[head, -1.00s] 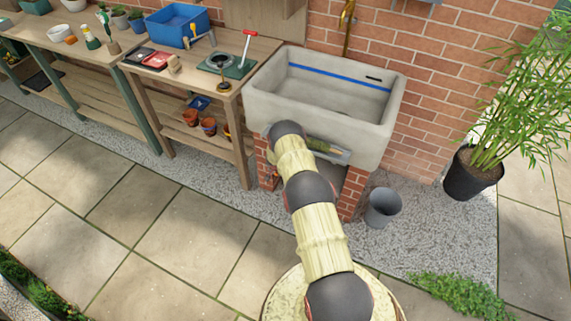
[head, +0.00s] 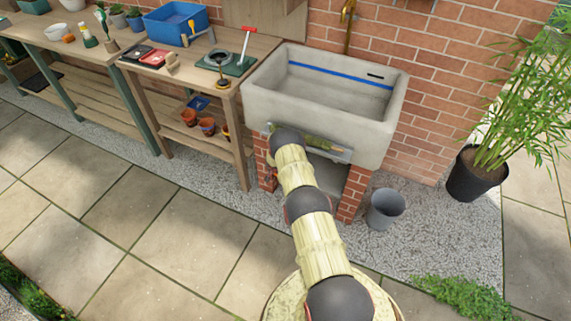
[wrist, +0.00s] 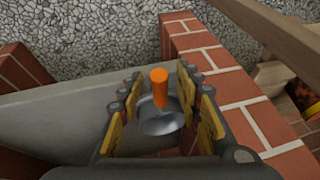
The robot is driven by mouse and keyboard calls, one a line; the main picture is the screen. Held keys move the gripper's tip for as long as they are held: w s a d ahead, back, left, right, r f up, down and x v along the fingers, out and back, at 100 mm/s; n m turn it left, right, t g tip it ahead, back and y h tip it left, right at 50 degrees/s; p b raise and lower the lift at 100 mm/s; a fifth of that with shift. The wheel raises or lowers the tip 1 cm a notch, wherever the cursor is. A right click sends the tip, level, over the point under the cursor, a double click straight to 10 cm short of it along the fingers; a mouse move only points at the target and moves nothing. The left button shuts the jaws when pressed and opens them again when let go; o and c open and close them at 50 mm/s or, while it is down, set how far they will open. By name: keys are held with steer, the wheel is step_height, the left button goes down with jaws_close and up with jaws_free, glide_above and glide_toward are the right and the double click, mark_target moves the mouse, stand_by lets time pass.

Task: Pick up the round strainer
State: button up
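In the wrist view, a round grey metal piece with an upright orange handle (wrist: 160,88) sits between the two fingers of my gripper (wrist: 160,118). It may be the round strainer, but its mesh cannot be made out. The fingers have yellow pads and stand apart, one on each side, with gaps beside the handle. Whether the pads touch the round part is unclear. In the head view my gripper is hidden behind my arm at the front of the sink.
The stone sink (head: 262,108) stands on brick piers (head: 352,193); brickwork (wrist: 225,80) lies close to the fingers in the wrist view. A grey bucket (head: 385,208) and potted bamboo (head: 478,175) stand right. The workbench (head: 190,80) on the left holds several tools.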

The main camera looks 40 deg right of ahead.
steer(key=shift+c, duration=1.2)
jaws_close()
